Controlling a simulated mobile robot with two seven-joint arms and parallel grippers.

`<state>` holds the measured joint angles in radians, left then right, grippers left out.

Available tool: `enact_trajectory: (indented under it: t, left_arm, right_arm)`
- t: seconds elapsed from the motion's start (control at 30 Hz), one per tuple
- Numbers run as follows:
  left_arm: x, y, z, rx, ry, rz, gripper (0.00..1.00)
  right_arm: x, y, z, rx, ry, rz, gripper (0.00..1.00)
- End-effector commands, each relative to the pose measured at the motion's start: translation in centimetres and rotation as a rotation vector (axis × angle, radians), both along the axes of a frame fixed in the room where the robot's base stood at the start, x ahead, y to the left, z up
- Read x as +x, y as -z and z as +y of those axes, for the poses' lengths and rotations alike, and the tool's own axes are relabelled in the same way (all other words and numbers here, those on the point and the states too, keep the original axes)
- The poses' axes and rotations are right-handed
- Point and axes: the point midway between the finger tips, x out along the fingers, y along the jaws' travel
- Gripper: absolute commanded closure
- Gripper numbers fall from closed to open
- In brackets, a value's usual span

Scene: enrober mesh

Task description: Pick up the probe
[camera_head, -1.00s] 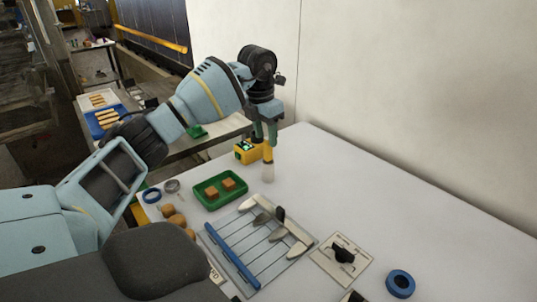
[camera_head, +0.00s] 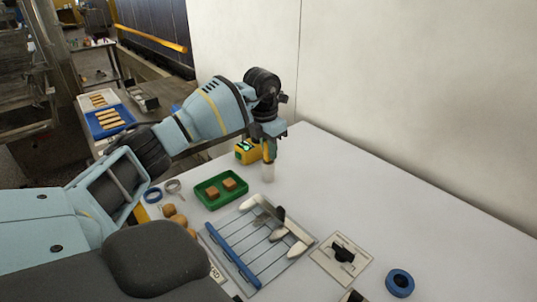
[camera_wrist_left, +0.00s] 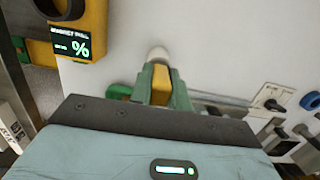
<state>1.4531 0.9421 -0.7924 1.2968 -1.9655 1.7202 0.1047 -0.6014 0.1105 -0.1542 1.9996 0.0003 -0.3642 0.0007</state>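The probe (camera_head: 268,172), yellow with a pale tip, stands upright on the white table beside a yellow meter (camera_head: 243,154) with a lit screen. My left gripper (camera_head: 268,152) points down from above, its green fingers on either side of the probe's yellow handle. In the left wrist view the handle (camera_wrist_left: 161,88) fills the space between the fingers (camera_wrist_left: 162,92), and the pale tip (camera_wrist_left: 158,53) shows beyond them. I cannot tell whether the fingers press on it. The meter's percent display (camera_wrist_left: 75,46) shows at upper left. My right gripper is out of view.
A green tray (camera_head: 207,201) with two brown blocks stands in front of the probe. Nearer are a rack (camera_head: 250,243) with a blue bar and pale-ended tools, a black-knobbed plate (camera_head: 343,254) and a blue ring (camera_head: 400,283). The table to the right is clear; a wall stands behind.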

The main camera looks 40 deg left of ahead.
Motion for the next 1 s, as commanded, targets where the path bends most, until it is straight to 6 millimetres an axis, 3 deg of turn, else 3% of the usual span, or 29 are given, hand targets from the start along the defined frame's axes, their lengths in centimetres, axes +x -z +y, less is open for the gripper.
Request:
enact_trajectory:
  t: [0.1, 0.43, 0.8, 1.0]
  left_arm:
    - [0.0, 0.0, 0.0, 0.0, 0.0, 0.0, 1.0]
    - [0.1, -0.7, 0.0, 0.0, 0.0, -0.003, 1.0]
    - [0.1, -7.2, -0.1, 0.0, 0.001, -0.004, 1.0]
    - [0.0, -9.5, 0.0, 0.0, 0.001, 0.0, 1.0]
  right_arm:
    - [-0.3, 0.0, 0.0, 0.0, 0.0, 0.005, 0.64]
    - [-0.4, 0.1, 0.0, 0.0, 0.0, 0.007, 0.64]
    - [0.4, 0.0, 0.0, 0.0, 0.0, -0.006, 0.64]
    - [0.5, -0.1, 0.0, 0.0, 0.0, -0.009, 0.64]
